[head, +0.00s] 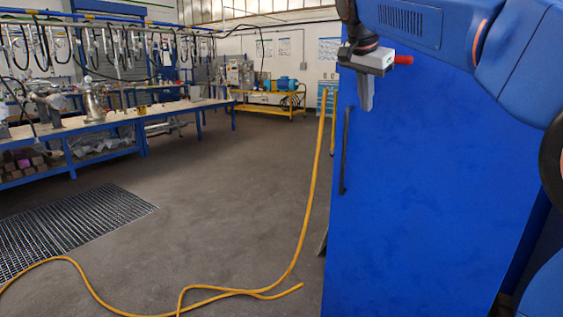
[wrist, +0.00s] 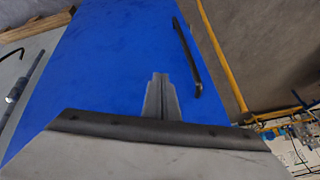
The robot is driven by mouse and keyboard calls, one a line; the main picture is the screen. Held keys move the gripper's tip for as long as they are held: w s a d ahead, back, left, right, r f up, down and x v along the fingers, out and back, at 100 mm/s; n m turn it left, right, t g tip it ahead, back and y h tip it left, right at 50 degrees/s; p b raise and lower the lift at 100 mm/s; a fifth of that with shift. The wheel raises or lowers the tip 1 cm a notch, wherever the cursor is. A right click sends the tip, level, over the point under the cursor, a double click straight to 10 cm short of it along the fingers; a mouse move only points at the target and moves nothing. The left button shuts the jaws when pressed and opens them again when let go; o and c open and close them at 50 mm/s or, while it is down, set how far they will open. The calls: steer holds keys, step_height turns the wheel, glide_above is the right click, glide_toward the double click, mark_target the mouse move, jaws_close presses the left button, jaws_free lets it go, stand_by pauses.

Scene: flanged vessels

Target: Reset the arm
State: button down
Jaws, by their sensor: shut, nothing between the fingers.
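My gripper (head: 366,107) hangs at the upper right in the head view, its fingers pointing down in front of a tall blue cabinet (head: 430,200). The fingers are shut together with nothing between them. In the wrist view the closed fingers (wrist: 160,78) show at the centre against the blue cabinet face (wrist: 115,65). My blue arm comes in from the upper right. Whether the fingers touch the cabinet cannot be told.
A dark vertical handle (head: 345,150) runs along the cabinet's left side. A yellow hose (head: 310,195) hangs down and trails over the floor. A blue workbench (head: 140,112) with metal vessels stands at left, near a floor grating (head: 75,228).

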steer(key=s+d+f+n+y, duration=0.1)
steer(key=s+d+f+n, duration=0.1)
steer(key=s+f, duration=1)
steer(key=s+d+f+n+y, duration=0.1)
steer(key=s+f+n, duration=0.4)
steer(key=s+f, duration=0.7)
steer(key=s+d+f+n+y, duration=0.1)
steer(key=s+d+f+n, duration=0.2)
steer(key=s+f, duration=1)
steer(key=shift+f+g, duration=0.3)
steer(key=shift+f, duration=0.35)
